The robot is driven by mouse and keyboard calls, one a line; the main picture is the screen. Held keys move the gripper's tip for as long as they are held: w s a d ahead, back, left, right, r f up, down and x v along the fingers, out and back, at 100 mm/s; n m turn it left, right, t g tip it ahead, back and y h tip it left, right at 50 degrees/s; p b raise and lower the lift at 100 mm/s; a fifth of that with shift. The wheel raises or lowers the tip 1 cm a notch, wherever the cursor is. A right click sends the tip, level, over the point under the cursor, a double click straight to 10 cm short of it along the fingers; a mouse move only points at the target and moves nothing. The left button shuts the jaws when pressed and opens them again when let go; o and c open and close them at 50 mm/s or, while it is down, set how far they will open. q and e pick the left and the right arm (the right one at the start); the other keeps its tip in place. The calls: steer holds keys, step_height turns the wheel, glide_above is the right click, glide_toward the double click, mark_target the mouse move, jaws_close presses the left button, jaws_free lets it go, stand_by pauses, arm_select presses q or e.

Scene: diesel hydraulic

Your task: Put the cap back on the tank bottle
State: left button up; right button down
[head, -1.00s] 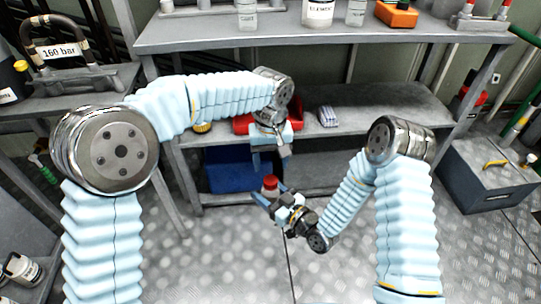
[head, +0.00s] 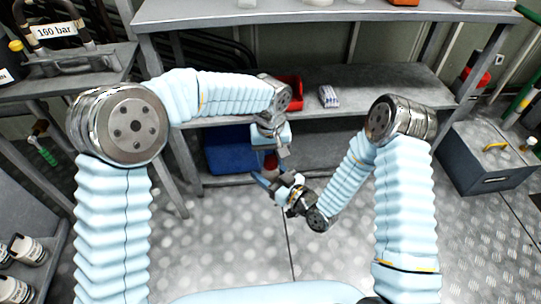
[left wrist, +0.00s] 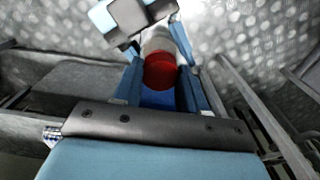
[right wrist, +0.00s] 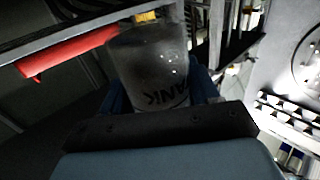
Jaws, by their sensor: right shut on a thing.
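The red cap (left wrist: 160,70) is between my left gripper's fingers in the left wrist view, with a narrow gap visible beside it. My left gripper (head: 283,152) looks open and points down. Behind the cap, the pale tank bottle (left wrist: 160,42) lines up with it; whether they touch is unclear. My right gripper (head: 275,178) is shut on the tank bottle, whose label reads upside down in the right wrist view (right wrist: 150,65). The two grippers are close together.
A grey workbench (head: 350,12) with a lower shelf (head: 390,97) stands ahead. The shelf carries a red bin (head: 290,90) and a small striped pack (head: 328,96). A blue crate (head: 232,150) is below, behind the grippers. A grey chest (head: 485,165) stands right.

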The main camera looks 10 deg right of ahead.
arm_select(q)
steer(key=c, duration=0.6)
steer(key=shift+o, duration=0.2)
steer(key=m, duration=1.1)
steer(key=shift+m, duration=0.3)
steer(key=o, duration=1.2)
steer(key=shift+c, duration=0.2)
steer(key=shift+r, duration=2.25)
steer(key=shift+c, duration=0.5)
